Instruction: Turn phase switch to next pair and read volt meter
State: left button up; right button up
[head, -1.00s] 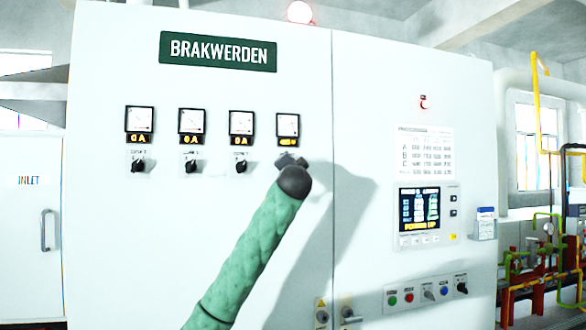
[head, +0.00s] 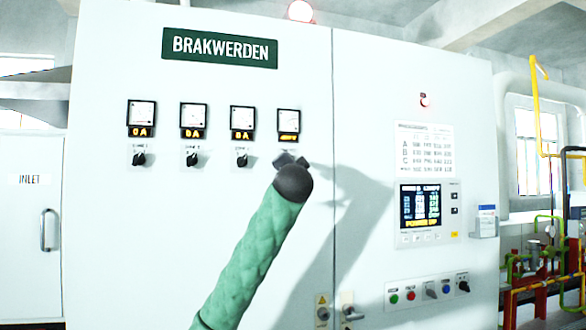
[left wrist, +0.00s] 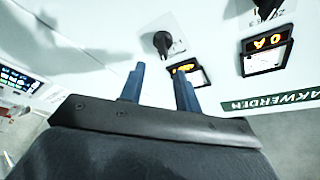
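The fourth meter from the left (head: 288,121), with a white dial and an amber readout too blurred to read, is on the cabinet's left door. My left gripper (head: 291,160) is just below it in the head view and hides its switch there. In the left wrist view, a black rotary switch (left wrist: 162,42) shows beyond and between the two blue fingertips (left wrist: 158,68). The fingers are apart with nothing between them, and I see no contact with the switch. The same meter (left wrist: 190,73) is partly behind a finger. My right gripper is not in view.
Three similar meters, including one reading 0 A (head: 242,119), with black switches such as this one (head: 242,160), are to the left. A display screen (head: 420,207) and a row of buttons (head: 427,291) are on the right door.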

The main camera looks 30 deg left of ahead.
pick_arm(q)
jog(key=o, duration=0.5)
jog(key=shift+r, duration=0.3)
jog(key=shift+c, duration=0.2)
jog(key=shift+o, duration=0.9)
jog(key=w+d+r+n+t+h, duration=0.1)
jog(key=d+r, duration=0.3)
jog(key=d, duration=0.5)
jog(key=shift+w+d+n+h+p, duration=0.35)
jog(key=shift+w+h+p, duration=0.15)
jog(key=shift+h, duration=0.3)
jog(key=w+a+f+n+g+y, duration=0.1)
jog(key=w+f+n+g+y, duration=0.2)
jog(key=n, duration=0.5)
jog(key=w+a+f+n+g+y, duration=0.1)
jog(key=w+f+n+g+y, duration=0.15)
jog(key=n+g, duration=0.4)
jog(key=s+a+r+n+g+y+p, duration=0.1)
jog(key=a+n+y+p, duration=0.3)
jog(key=a+n, duration=0.7)
jog(key=shift+a+r+n+g+p, duration=0.2)
jog(key=shift+r+n+g+p, duration=0.55)
jog(key=shift+n, duration=1.25)
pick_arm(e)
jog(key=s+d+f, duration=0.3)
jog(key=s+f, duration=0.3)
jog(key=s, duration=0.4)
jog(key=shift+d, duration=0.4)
